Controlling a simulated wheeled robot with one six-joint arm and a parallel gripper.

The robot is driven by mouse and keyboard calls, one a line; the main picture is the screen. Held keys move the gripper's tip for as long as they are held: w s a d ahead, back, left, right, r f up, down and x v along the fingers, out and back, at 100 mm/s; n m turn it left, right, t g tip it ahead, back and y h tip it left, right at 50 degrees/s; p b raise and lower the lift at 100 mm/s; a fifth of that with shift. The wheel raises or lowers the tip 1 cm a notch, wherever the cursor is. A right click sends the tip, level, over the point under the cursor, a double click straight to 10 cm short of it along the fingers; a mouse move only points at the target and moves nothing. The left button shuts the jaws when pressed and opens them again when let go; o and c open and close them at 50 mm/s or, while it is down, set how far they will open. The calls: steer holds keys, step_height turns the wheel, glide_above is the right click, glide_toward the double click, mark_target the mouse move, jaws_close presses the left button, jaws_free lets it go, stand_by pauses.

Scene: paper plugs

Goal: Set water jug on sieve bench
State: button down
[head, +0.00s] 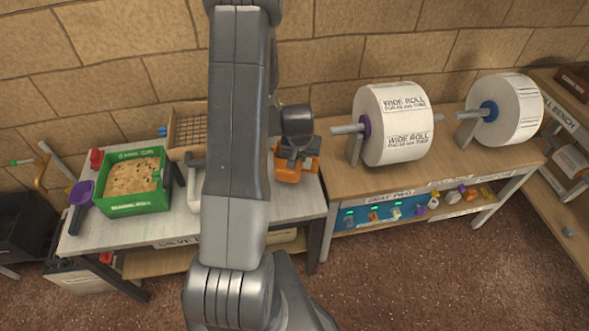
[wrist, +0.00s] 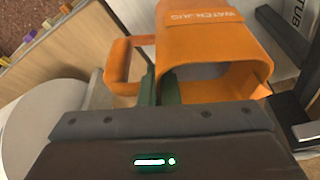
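The orange water jug (wrist: 205,35) fills the upper middle of the wrist view, with its lettering, loop handle and open mouth showing. In the head view the jug (head: 288,170) is at the right end of the sieve bench (head: 120,232), a pale-topped table with a label on its front edge. My gripper (wrist: 160,88) has its two dark green fingers close together at the jug's wall beside the handle, and looks shut on it. In the head view my gripper (head: 296,150) is directly above the jug. I cannot tell whether the jug's base touches the bench top.
A green bin (head: 132,205) of pale pulp stands on the bench's left, with a purple scoop (head: 80,192) beside it. A wire-mesh sieve (head: 190,130) is at the back. My arm hides the bench's middle. A wooden table (head: 400,180) with two paper rolls adjoins on the right.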

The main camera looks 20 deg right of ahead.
steer(key=shift+f+b, duration=2.1)
steer(key=shift+f, duration=1.45)
steer(key=shift+f, duration=0.2)
steer(key=c, duration=1.7)
jaws_free()
steer(key=shift+r, duration=0.1)
steer(key=p+v, duration=0.3)
steer(key=v, duration=0.9)
steer(key=shift+r+p, duration=0.1)
steer(key=shift+p, duration=0.2)
